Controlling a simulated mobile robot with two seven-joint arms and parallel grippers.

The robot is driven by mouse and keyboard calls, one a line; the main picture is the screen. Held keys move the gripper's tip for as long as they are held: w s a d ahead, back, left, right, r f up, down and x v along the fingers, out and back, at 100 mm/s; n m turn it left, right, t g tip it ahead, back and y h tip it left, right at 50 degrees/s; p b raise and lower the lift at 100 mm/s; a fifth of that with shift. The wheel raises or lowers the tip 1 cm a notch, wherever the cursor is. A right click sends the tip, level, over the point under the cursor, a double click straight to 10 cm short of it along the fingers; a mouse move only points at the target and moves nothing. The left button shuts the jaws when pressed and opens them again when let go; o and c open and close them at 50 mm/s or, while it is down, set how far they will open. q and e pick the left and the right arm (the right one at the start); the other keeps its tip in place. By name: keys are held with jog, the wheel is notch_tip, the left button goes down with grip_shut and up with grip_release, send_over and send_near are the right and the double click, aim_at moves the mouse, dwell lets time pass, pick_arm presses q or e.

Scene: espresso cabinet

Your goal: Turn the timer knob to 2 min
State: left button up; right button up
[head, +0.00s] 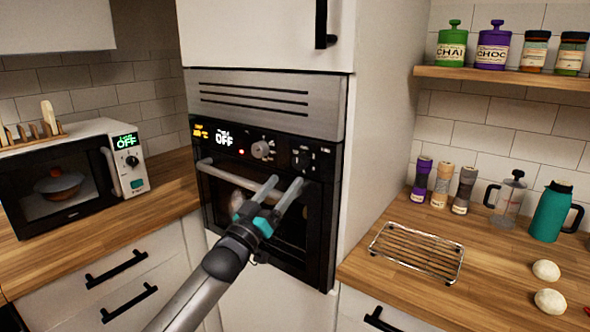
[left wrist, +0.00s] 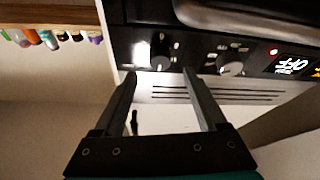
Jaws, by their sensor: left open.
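The oven control panel (head: 265,150) has a pale round knob (head: 262,149) right of a white display (head: 224,138) reading OFF, and a dark knob (head: 300,159) farther right. The small labels are unreadable, so I cannot tell from them which is the timer knob. My left gripper (head: 285,181) is open and empty, in front of the oven just below the panel. In the left wrist view, rolled over, the dark knob (left wrist: 161,51) lies beyond the gap between the fingertips (left wrist: 158,72). The pale knob (left wrist: 230,65) is right of them. My right gripper is out of view.
The oven handle (head: 225,174) runs below the panel, partly behind my gripper. A microwave (head: 70,175) with its own knob (head: 132,161) and green OFF display stands left. A wire rack (head: 418,250) lies on the right counter.

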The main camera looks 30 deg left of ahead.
aim_at(297, 165)
pick_arm(q)
jog(key=shift+x, duration=3.05)
grip_shut()
